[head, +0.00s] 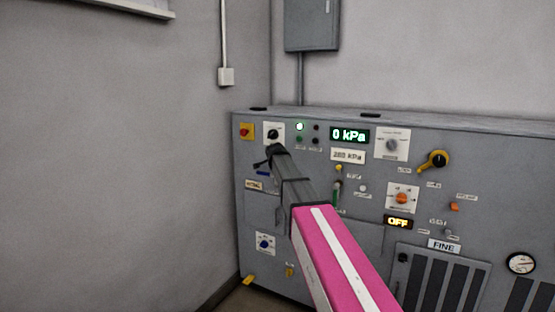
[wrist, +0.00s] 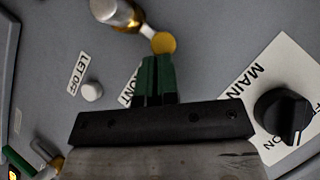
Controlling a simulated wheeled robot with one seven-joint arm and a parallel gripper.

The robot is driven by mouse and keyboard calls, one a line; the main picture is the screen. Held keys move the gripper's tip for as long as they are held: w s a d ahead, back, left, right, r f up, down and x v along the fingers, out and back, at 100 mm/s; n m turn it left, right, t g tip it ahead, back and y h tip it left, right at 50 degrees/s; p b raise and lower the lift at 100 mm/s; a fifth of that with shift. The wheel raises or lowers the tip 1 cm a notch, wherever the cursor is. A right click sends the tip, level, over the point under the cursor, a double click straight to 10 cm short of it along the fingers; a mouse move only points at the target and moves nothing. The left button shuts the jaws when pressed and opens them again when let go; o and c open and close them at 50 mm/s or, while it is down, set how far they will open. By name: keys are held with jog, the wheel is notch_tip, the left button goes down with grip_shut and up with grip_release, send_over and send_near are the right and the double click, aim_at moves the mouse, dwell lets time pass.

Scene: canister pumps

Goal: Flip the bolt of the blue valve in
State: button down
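A small blue part (head: 263,173) shows at the upper left of the grey panel, just below my gripper's end in the head view; I cannot tell whether it is the blue valve's handle. A second blue piece, a knob (head: 264,243) on a white plate, sits lower on the panel. No blue part shows in the wrist view, and I cannot make out the bolt. My gripper (head: 270,150) is in front of the panel below the black knob. In the wrist view its green fingers (wrist: 155,80) are together with nothing visible between them.
The black MAIN knob (wrist: 282,115) is at the right in the wrist view. A metal-and-brass part (wrist: 118,12) with a yellow end (wrist: 163,43) lies beyond the fingers. A white LET OFF button (wrist: 92,91) is left of them. A yellow-black handle (head: 434,160) protrudes farther right.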

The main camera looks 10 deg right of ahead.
dwell(0.3)
jog(key=d+r+v, duration=0.1)
jog(key=d+v, duration=0.1)
jog(key=v, duration=1.1)
jog(key=shift+w+d, duration=0.2)
jog(key=shift+w, duration=0.05)
jog(key=s+d+f+n+g, duration=0.1)
jog(key=s+f+n+g, duration=0.2)
jog(key=s+f, duration=0.65)
jog(key=s+d+f+n+g+y, duration=0.1)
jog(key=s+f+n+g, duration=0.3)
jog(key=f, duration=1)
jog(key=s+d+f+n+g, duration=0.1)
jog(key=s+f+n, duration=0.1)
jog(key=s+f, duration=0.85)
jog(key=s+f+n+g+y, duration=0.1)
jog(key=s+f+n+g, duration=0.2)
jog(key=s+f, duration=0.8)
jog(key=shift+s+f+n+g, duration=0.15)
jog(key=shift+s+n+g, duration=0.15)
jog(key=shift+n+g, duration=0.15)
